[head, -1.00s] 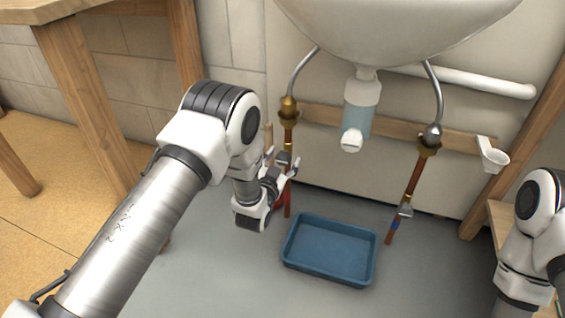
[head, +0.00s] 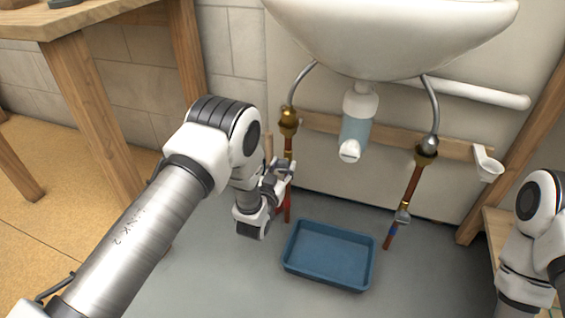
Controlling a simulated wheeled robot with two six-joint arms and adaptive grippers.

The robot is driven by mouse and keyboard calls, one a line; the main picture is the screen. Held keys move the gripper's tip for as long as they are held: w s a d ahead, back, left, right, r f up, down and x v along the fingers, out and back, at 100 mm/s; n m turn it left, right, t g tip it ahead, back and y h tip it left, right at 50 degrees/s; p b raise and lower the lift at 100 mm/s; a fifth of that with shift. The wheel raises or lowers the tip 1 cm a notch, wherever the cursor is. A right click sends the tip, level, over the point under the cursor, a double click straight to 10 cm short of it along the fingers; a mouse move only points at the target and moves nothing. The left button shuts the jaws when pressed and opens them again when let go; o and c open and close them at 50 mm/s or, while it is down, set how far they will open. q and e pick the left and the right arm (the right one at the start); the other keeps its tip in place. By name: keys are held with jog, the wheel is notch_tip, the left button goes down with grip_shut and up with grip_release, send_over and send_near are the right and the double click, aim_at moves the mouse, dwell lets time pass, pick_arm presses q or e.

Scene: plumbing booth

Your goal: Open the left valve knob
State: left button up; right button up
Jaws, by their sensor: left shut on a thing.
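The left copper supply pipe (head: 288,155) drops from a brass fitting (head: 288,118) under the sink, with a red band low on it. The left valve knob on this pipe is mostly hidden by my gripper. My left gripper (head: 284,172) is at the pipe at valve height and shut on the left valve knob, as far as the view shows. The right pipe (head: 414,182) carries a similar valve (head: 402,215) with a blue band below it. Only part of my right arm shows at the right edge; its gripper is out of view.
A blue tray (head: 297,274) lies on the grey floor below the pipes. The white sink (head: 400,45) with a trap bottle (head: 356,125) hangs above. A wooden table (head: 95,120) stands at the left. A white cup holder (head: 487,163) is on the right rail.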

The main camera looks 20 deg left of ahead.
pick_arm(q)
jog(key=n+p, duration=0.2)
jog(key=shift+a+r+n, duration=0.1)
jog(key=shift+r+n, duration=0.1)
jog(key=shift+n, duration=0.2)
jog(key=n+p, duration=0.4)
jog(key=shift+f, duration=0.1)
jog(key=n+p, duration=0.2)
jog(key=n, duration=0.2)
jog(key=shift+a+f+n, duration=0.1)
jog(key=shift+a+n, duration=0.05)
jog(key=shift+n, duration=0.25)
jog(key=shift+f+n+p, duration=0.15)
jog(key=shift+n+p, duration=0.65)
jog(key=shift+n, duration=0.5)
jog(key=o, duration=1.1)
jog(key=shift+o, duration=0.2)
